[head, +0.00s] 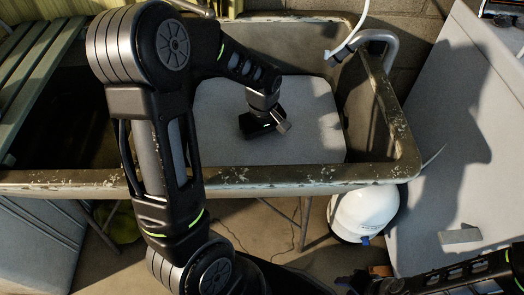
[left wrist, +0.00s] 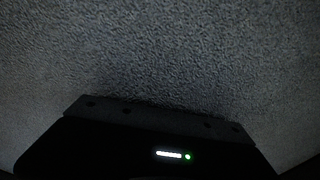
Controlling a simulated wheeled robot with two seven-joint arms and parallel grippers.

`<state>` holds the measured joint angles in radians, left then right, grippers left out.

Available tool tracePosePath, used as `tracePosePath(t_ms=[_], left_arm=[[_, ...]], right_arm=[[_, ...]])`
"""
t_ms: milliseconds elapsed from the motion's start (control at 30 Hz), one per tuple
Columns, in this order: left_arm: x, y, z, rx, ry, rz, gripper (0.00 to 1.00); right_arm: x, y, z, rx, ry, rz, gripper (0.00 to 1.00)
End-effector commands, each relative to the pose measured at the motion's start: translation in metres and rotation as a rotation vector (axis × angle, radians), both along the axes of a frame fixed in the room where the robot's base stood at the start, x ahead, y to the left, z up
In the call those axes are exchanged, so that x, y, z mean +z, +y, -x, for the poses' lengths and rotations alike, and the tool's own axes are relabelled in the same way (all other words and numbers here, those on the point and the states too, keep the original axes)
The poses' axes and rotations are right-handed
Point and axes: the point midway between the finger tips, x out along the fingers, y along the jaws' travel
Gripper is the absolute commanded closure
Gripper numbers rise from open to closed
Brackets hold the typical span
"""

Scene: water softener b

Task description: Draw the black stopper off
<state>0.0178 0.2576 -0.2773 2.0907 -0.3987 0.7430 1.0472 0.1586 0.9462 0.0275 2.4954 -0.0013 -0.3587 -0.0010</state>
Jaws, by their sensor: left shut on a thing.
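My left arm reaches over the sink in the head view, and its gripper (head: 283,127) is low over a light grey slab (head: 315,135). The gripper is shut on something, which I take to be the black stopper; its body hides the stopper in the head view. In the left wrist view, the slab's rough grey surface (left wrist: 170,50) fills the picture, close to a dark edge with lights; no fingertips or stopper show. My right gripper (head: 357,284) is at the bottom edge of the head view, dark and partly cut off; its jaws cannot be made out.
The worn sink rim (head: 300,178) runs around the slab. A curved metal pipe (head: 384,50) and a pale hose (head: 347,45) are at its back right. A white domed vessel (head: 364,208) stands below the front rim. A large pale panel (head: 445,150) is at right, slats (head: 35,75) at left.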

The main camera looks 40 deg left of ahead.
Motion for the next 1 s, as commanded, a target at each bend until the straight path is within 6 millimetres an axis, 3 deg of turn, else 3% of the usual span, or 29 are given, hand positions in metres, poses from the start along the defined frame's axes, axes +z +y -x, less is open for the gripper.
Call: tracePosePath(t_ms=[467, 1000], left_arm=[[0.008, 0.000, 0.000, 0.000, -0.001, 0.000, 1.00], [0.051, 0.000, 0.000, 0.000, -0.001, 0.001, 1.00]], right_arm=[[0.007, 0.000, 0.000, 0.000, 0.000, 0.000, 0.64], [0.044, 0.000, 0.000, 0.000, 0.000, 0.000, 0.64]])
